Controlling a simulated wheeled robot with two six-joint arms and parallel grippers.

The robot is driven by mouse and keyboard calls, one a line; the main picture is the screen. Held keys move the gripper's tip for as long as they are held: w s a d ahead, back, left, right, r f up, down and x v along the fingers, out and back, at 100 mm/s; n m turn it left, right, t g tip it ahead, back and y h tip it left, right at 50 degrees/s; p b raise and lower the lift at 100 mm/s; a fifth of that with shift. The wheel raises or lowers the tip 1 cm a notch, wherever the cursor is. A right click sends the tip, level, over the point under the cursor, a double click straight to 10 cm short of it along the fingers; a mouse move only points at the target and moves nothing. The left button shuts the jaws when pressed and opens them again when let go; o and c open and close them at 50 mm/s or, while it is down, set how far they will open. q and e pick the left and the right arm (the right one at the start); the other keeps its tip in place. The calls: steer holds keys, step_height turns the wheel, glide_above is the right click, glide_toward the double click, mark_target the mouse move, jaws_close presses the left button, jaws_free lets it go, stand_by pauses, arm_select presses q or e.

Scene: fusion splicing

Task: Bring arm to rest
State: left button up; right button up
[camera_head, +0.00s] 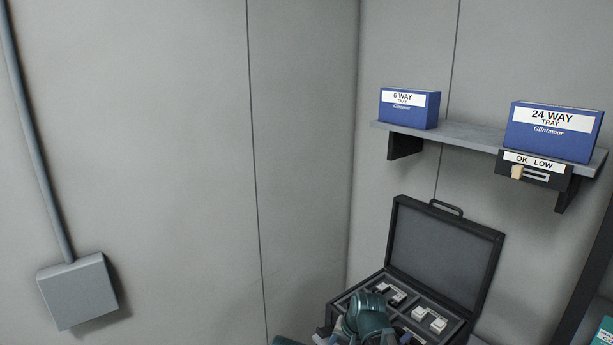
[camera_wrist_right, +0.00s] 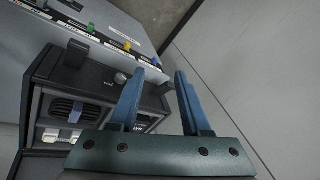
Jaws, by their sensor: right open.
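My right gripper (camera_wrist_right: 160,73) is open, with two blue fingers apart and nothing between them in the right wrist view. A black unit (camera_wrist_right: 75,87) with open compartments lies left of and behind the fingers. In the head view a teal part of one of my arms (camera_head: 368,314) reaches in at the bottom, in front of an open black case (camera_head: 443,252). No fingertips can be made out there. My left gripper cannot be identified in either view.
The case holds small white pieces (camera_head: 430,320). A wall shelf (camera_head: 465,137) carries a 6 way tray box (camera_head: 409,108) and a 24 way tray box (camera_head: 552,132), with an OK/LOW slider (camera_head: 533,173) below. A grey wall box (camera_head: 78,291) is at left. A grey panel (camera_wrist_right: 125,22) has coloured tabs.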

arm_select(q)
step_height(320, 180, down, 8)
steer(key=b, duration=0.6)
arm_select(e)
steer(key=s+a+f+n+g+h, duration=0.1)
steer(key=s+f+n, duration=0.3)
steer(key=s, duration=0.5)
steer(key=s+a+f+n+g+h, duration=0.2)
steer(key=s+f+n, duration=0.2)
steer(key=s, duration=0.6)
steer(key=shift+s+f+g+h, duration=0.15)
steer(key=shift+f+g+h, duration=0.2)
steer(key=shift+f, duration=0.4)
arm_select(q)
steer(key=shift+f, duration=0.1)
